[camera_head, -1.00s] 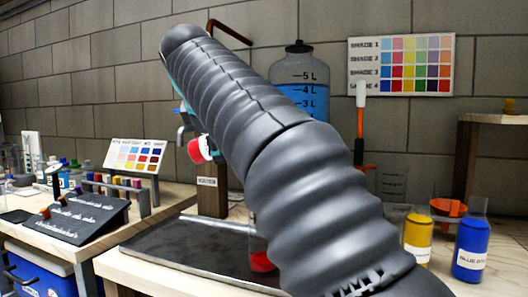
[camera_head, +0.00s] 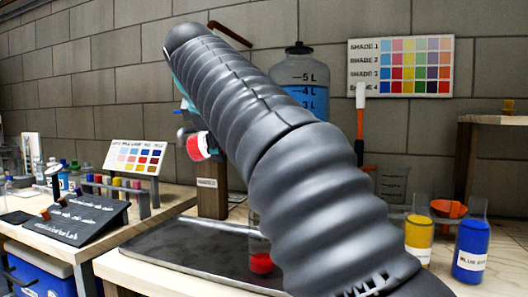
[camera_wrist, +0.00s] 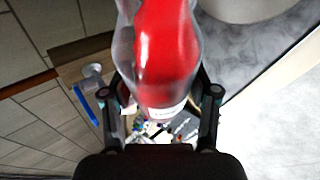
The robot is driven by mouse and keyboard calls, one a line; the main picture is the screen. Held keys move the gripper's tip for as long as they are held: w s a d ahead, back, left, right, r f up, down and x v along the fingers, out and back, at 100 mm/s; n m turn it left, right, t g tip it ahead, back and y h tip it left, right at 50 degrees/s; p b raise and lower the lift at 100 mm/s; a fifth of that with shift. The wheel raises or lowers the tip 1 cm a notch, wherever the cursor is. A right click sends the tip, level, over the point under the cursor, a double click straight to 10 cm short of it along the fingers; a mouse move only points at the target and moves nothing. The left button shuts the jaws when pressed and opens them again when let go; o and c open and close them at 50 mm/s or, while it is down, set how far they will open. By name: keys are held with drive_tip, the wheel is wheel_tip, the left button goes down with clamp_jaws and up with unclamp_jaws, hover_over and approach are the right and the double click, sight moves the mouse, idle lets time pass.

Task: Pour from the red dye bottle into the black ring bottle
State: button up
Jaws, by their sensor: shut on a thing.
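The red dye bottle (camera_wrist: 168,50) is held between the two fingers of my gripper (camera_wrist: 160,103) in the wrist view. It is clear, with red liquid and a white label edge near the fingers. In the head view the held bottle (camera_head: 198,146) shows beside my arm as a tilted red and white piece, raised above the bench. My gripper is mostly hidden behind my arm there. A clear vessel (camera_head: 261,245) with red liquid at its bottom stands on the dark tray, partly behind my arm. I cannot make out a black ring on it.
The dark tray (camera_head: 170,250) lies on the wooden bench. A yellow bottle (camera_head: 418,240) and a blue bottle (camera_head: 470,250) stand at right. A large blue-filled jug (camera_head: 300,75) is behind my arm.

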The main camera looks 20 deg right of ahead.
drive_tip(key=shift+a+r, duration=0.1)
drive_tip(key=shift+r, duration=0.25)
idle(0.7)
